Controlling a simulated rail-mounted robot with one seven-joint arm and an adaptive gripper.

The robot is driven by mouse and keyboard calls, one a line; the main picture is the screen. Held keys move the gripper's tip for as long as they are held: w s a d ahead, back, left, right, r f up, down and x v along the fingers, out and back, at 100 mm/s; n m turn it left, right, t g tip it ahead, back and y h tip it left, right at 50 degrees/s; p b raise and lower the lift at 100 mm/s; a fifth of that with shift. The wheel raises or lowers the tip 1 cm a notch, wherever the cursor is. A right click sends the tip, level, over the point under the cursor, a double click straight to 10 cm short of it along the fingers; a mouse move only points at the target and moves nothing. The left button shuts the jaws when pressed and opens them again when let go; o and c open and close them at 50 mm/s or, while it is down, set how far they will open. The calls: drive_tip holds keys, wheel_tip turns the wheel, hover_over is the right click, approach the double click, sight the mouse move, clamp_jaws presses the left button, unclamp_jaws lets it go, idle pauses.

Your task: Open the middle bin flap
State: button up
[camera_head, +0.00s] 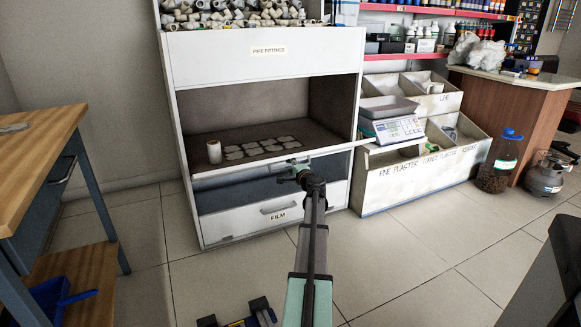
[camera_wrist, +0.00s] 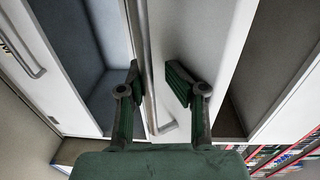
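The middle bin flap (camera_head: 225,171) of the white cabinet shows in the head view as a thin, pale strip jutting out at an angle. Blue-grey interior (camera_head: 225,197) shows below it. In the wrist view the flap (camera_wrist: 205,35) is a white panel with a long metal bar handle (camera_wrist: 148,45). My gripper (camera_head: 298,170) is at the flap's front in the head view. In the wrist view its fingers (camera_wrist: 155,85) are spread on either side of the bar, with gaps visible. Contact with the handle cannot be told.
Above is an open compartment with a white roll (camera_head: 214,152) and flat white pieces (camera_head: 262,148). The lower FILM front (camera_head: 260,219) has a handle. Plaster bins (camera_head: 420,180) with a scale (camera_head: 398,128) stand close at right; a wooden workbench (camera_head: 35,150) is at left. Floor in front is mostly clear.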

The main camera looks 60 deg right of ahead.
drive_tip(key=f+v, duration=0.1)
drive_tip(key=v, duration=1.1)
drive_tip(key=shift+r, duration=0.45)
